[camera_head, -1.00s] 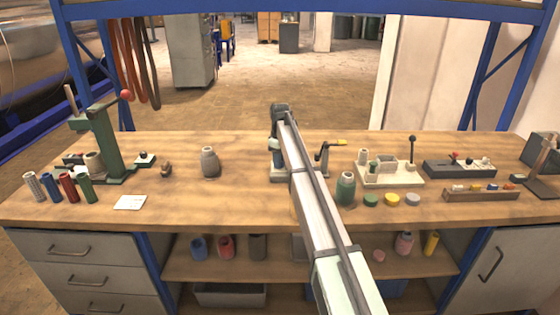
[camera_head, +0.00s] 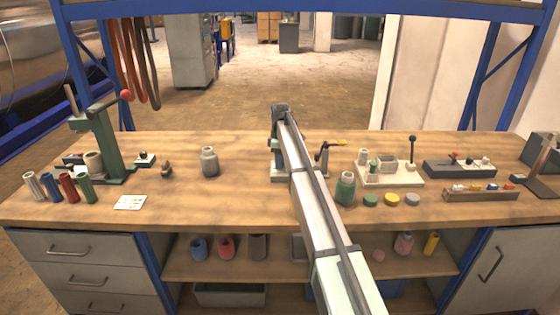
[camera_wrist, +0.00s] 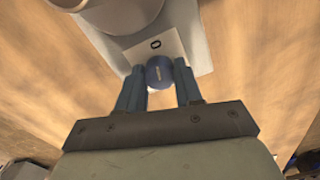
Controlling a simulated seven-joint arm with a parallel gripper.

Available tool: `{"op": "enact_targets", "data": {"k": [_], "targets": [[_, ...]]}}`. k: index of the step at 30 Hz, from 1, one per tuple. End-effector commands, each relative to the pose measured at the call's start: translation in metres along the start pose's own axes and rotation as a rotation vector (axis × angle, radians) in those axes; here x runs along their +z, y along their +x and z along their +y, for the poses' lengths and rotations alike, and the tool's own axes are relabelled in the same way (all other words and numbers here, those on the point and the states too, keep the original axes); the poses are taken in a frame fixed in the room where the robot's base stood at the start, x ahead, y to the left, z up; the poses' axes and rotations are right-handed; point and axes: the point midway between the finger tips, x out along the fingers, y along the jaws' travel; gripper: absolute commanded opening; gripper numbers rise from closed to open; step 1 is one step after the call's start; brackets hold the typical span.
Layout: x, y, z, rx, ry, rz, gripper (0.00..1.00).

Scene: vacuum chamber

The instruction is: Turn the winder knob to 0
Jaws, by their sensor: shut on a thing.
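The winder knob (camera_wrist: 159,75) is a small round blue knob with a short pale mark on its face, seen in the wrist view. The mark runs nearly up and down in the picture, towards the plate. A white plate (camera_wrist: 138,53) with a dark "0" sits just above the knob, on a grey body (camera_wrist: 196,28). My gripper (camera_wrist: 160,70) is shut on the knob, one blue-grey finger on each side. In the head view my arm covers the knob and my fingertips. Part of the winder's grey-green base (camera_head: 279,174) shows beside my arm there.
A grey jar (camera_head: 209,161) stands left of my arm, and a green jar (camera_head: 345,188) stands close on its right. A small stand with a yellow-tipped lever (camera_head: 323,158) is also close on the right.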

Motion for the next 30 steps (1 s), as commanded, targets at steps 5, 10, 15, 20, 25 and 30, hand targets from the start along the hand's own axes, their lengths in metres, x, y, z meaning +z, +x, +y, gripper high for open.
{"op": "enact_targets", "data": {"k": [5, 10, 15, 20, 25, 30], "targets": [[0.000, 0.000, 0.000, -0.001, -0.001, -0.001, 0.39], [0.000, 0.000, 0.000, 0.000, -0.001, -0.001, 0.55], [0.000, 0.000, 0.000, 0.000, 0.000, 0.000, 0.60], [0.000, -0.001, 0.000, 0.000, 0.000, 0.000, 0.60], [0.000, -0.015, 0.001, 0.001, 0.000, 0.000, 0.60], [-0.001, -0.045, 0.001, 0.002, 0.000, 0.001, 0.60]]}}
